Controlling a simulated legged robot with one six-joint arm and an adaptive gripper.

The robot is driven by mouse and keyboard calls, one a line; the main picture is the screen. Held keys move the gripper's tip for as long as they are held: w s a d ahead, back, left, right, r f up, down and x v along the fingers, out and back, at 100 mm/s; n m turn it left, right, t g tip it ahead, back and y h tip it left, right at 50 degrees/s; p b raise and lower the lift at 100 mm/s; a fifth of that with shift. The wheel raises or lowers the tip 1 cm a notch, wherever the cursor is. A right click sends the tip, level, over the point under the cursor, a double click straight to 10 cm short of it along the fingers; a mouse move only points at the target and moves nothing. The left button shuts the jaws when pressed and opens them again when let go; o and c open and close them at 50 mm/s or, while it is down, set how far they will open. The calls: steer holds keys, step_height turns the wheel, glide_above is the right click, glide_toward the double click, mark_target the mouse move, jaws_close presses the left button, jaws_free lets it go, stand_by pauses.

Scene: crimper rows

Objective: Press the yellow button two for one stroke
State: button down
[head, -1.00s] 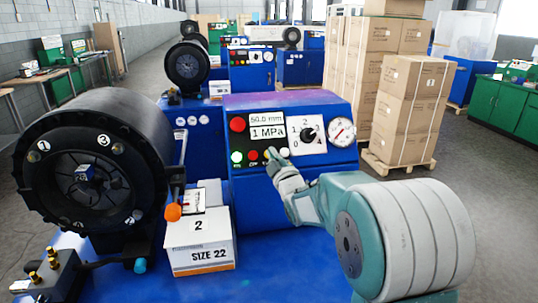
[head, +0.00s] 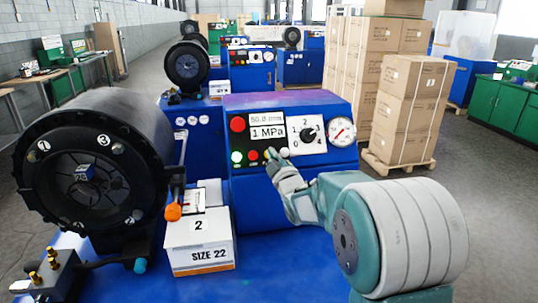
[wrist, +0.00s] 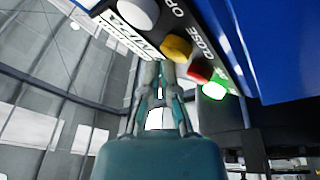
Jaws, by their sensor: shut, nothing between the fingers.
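The yellow button (wrist: 177,47) shows in the wrist view between a white button (wrist: 138,13) and a red button (wrist: 199,72), on the dark strip of a blue control panel. My gripper (wrist: 160,72) is shut and empty, with its fingertips close to the yellow button. I cannot tell whether they touch it. In the head view my gripper (head: 272,158) reaches up to the lower button row of the nearest machine's panel (head: 290,105), and its tips partly cover that row. A lit green button (head: 237,157) is at the row's left end.
A display reading 1 MPa (head: 268,132), a rotary dial (head: 308,134) and a pressure gauge (head: 342,131) sit above and right of the buttons. A black crimper head (head: 90,165) and a SIZE 22 box (head: 199,245) stand to the left. Stacked cartons (head: 410,105) stand behind right.

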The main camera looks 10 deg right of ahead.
steer(key=shift+w+f, duration=0.25)
steer(key=shift+w, duration=0.15)
stand_by(1.0)
steer(key=shift+s+r, duration=0.45)
steer(key=shift+s, duration=0.3)
steer(key=shift+s+r, duration=0.75)
steer(key=shift+s, duration=0.3)
steer(key=shift+s+r, duration=0.7)
steer(key=shift+s, duration=0.35)
steer(key=s+f+m+g+h, duration=0.1)
steer(key=s+f+m+g, duration=0.2)
steer(key=s, duration=0.9)
steer(key=s+f+m+g+h, duration=0.1)
steer(key=s+f+m+g, duration=0.2)
steer(key=s, duration=0.9)
steer(key=s+f+m+g, duration=0.4)
steer(key=s+m+g, duration=0.2)
steer(key=s, duration=0.6)
steer(key=shift+a+m+g+h, duration=0.2)
steer(key=shift+m+g+h, duration=0.15)
steer(key=shift+g, duration=0.85)
